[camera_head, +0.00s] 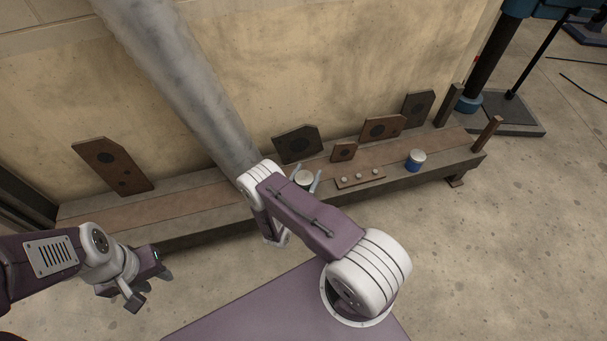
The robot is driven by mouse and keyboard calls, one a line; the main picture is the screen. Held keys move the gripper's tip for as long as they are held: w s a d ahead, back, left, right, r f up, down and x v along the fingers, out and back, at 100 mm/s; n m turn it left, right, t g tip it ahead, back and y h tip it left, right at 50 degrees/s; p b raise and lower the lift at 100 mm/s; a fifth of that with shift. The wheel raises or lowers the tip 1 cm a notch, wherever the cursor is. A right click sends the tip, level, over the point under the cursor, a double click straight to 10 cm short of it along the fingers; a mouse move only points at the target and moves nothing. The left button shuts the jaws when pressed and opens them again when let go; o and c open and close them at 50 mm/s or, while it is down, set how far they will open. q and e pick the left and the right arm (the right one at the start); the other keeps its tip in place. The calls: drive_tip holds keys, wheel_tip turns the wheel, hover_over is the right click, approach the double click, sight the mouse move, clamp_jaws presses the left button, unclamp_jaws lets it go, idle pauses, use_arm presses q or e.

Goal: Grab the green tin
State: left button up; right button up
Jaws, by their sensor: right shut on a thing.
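A round tin (304,177) with a pale lid stands between the fingers of my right gripper (306,181), over the long low bench. The gripper is shut on it. The tin's side is mostly hidden by the fingers and arm, so its green colour is hard to confirm. I cannot tell whether it touches the bench top. My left gripper (149,285) is open and empty, low at the left, in front of the bench and apart from it.
The bench (215,187) runs along the wall. A blue tin (415,160) with a pale lid stands on its right part. A small strip with round knobs (360,178) lies between the tins. Several dark plates (298,144) lean on the wall.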

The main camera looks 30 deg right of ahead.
drive_tip(key=s+d+r+p, duration=0.5)
drive_tip(key=s+d+r, duration=0.1)
drive_tip(key=s, duration=0.1)
drive_tip(key=shift+s+d+p, duration=0.3)
drive_tip(key=shift+s+d, duration=0.05)
drive_tip(key=shift+s, duration=0.05)
